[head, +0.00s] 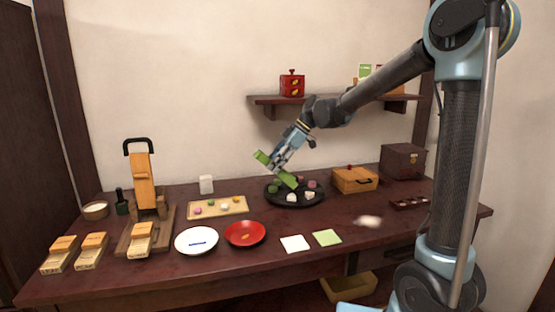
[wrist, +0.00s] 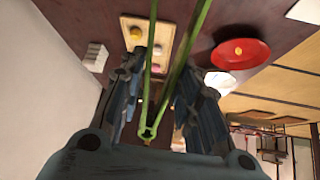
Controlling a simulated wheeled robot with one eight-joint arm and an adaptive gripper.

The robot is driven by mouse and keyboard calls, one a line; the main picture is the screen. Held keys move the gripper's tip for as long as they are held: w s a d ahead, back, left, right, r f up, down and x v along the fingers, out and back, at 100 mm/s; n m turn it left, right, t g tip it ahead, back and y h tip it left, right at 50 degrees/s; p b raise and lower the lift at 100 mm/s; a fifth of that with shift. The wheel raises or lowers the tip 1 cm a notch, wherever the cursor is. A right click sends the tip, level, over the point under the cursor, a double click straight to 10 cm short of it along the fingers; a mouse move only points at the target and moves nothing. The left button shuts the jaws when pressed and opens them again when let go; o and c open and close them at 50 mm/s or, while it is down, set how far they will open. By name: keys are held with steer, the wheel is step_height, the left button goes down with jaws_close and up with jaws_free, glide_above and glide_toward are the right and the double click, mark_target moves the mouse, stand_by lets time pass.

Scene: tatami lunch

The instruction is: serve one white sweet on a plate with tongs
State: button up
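My gripper (head: 283,152) holds green tongs (head: 288,180) above the round black tray (head: 272,200). The tongs' arms are spread; they also show in the wrist view (wrist: 190,55) between my fingers (wrist: 158,95), running past the top edge. White sweets (head: 292,197) lie on the black tray with green, pink and dark ones. The tongs cover part of the tray. A white plate (head: 196,251) with a blue mark and a red plate (head: 231,236) with a small gold mark hold no sweets. The wrist view shows the red plate (wrist: 228,57) and white plate (wrist: 216,82).
A wooden board (head: 194,215) with several coloured sweets lies left of the tray. A wooden box (head: 355,182) stands right. White (head: 295,243) and green (head: 327,237) squares lie at the front. A tall wooden device (head: 144,180) stands left. A shelf (head: 270,100) hangs behind.

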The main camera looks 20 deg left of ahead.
steer(key=shift+f, duration=2.6)
steer(key=shift+c, duration=0.3)
jaws_close()
step_height(320, 180, up, 12)
steer(key=shift+d, duration=0.1)
